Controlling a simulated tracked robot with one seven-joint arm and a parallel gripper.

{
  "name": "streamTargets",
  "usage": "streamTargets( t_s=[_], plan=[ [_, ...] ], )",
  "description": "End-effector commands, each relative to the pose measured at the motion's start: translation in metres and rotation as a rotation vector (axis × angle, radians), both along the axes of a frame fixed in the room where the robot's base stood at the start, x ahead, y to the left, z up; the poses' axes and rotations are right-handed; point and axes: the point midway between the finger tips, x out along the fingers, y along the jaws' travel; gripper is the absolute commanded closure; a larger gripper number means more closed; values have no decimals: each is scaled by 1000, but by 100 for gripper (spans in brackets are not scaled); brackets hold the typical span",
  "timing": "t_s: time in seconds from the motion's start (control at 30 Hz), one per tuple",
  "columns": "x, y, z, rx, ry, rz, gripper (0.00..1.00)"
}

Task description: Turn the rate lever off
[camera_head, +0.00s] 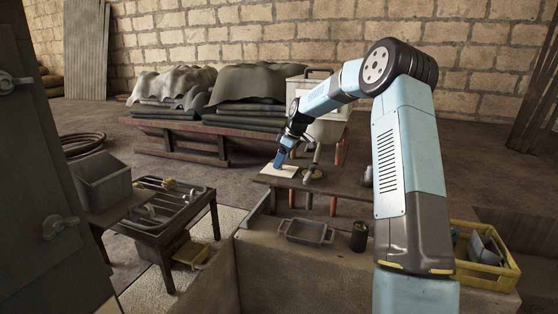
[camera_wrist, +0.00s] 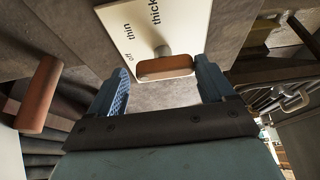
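The rate lever (camera_wrist: 166,67) shows in the wrist view as a brown rounded handle on a grey stem. It stands in front of a pale plate (camera_wrist: 185,22) lettered "off", "thin" and "thick". I cannot tell which word it points to. My gripper (camera_wrist: 160,84) is open, with one blue finger on each side of the handle and visible gaps to it. In the head view my gripper (camera_head: 279,161) is over the pale plate (camera_head: 288,171) on the wooden table, and the lever is too small or hidden there.
Another brown handle (camera_wrist: 40,94) is at the left of the wrist view. A grey tray (camera_head: 306,231) and a dark can (camera_head: 359,237) stand on the near ledge. A yellow crate (camera_head: 487,272) is at the right and a low metal-framed table (camera_head: 160,205) at the left.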

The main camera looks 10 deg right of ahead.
Motion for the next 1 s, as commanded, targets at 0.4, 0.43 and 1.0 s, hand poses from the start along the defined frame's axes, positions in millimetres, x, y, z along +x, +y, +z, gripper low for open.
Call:
streamTargets(
  t_s=[0.4, 0.43, 1.0],
  plan=[
    [-1, 3, 1, 2, 3, 4, 4],
    [-1, 3, 2, 2, 3, 4, 4],
    [-19, -29, 90, 1, 0, 3, 4]
  ],
)
